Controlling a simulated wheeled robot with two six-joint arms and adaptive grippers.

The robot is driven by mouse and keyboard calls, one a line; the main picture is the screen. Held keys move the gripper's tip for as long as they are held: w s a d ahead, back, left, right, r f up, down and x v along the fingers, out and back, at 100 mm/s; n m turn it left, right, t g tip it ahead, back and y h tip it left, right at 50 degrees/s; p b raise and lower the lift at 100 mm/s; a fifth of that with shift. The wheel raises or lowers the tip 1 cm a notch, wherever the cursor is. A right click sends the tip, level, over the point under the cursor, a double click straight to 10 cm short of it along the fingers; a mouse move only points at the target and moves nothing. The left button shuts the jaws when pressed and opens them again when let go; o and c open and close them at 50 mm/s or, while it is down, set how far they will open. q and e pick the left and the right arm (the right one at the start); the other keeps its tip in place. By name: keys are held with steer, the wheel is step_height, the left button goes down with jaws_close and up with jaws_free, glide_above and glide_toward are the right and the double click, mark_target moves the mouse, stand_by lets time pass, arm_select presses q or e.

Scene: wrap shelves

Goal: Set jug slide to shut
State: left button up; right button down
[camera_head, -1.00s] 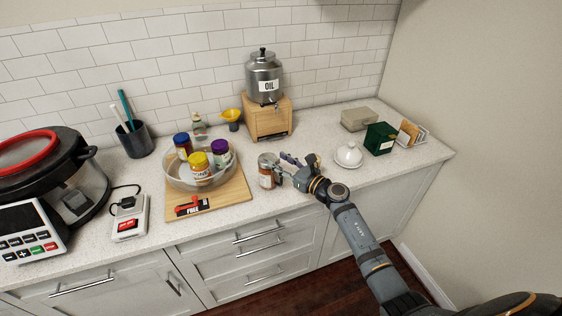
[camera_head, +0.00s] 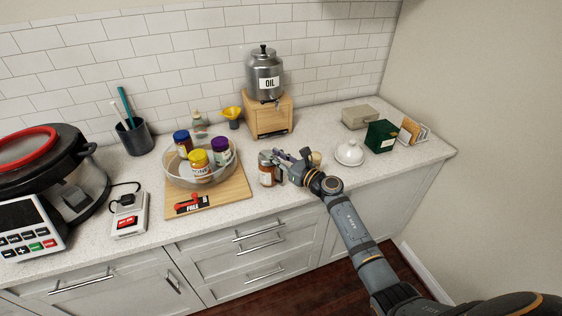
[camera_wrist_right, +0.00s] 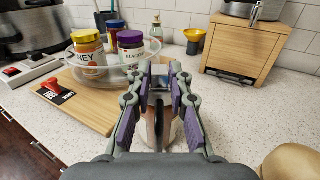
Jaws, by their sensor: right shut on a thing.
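The jug (camera_head: 266,169) is a small brown vessel with a silvery top. It stands upright at the right edge of the wooden board. My right gripper (camera_head: 284,166) reaches it from the right at the height of its upper part. In the right wrist view, the purple-padded fingers of the gripper (camera_wrist_right: 160,92) are shut on a narrow part of the jug (camera_wrist_right: 159,122), which is seen edge-on. I cannot tell whether that part is the handle or the slide, nor how far the slide stands open. My left gripper is not in view.
The wooden board (camera_head: 236,190) carries a clear bowl (camera_head: 183,178) with several jars. An oil dispenser (camera_head: 264,76) stands on a wooden box (camera_head: 268,121) behind. A white lidded dish (camera_head: 349,153) and a green box (camera_head: 380,136) stand to the right. The counter's front edge is close.

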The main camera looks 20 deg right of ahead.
steer(key=c, duration=1.2)
jaws_free()
steer(key=shift+w, duration=0.1)
steer(key=v, duration=1.2)
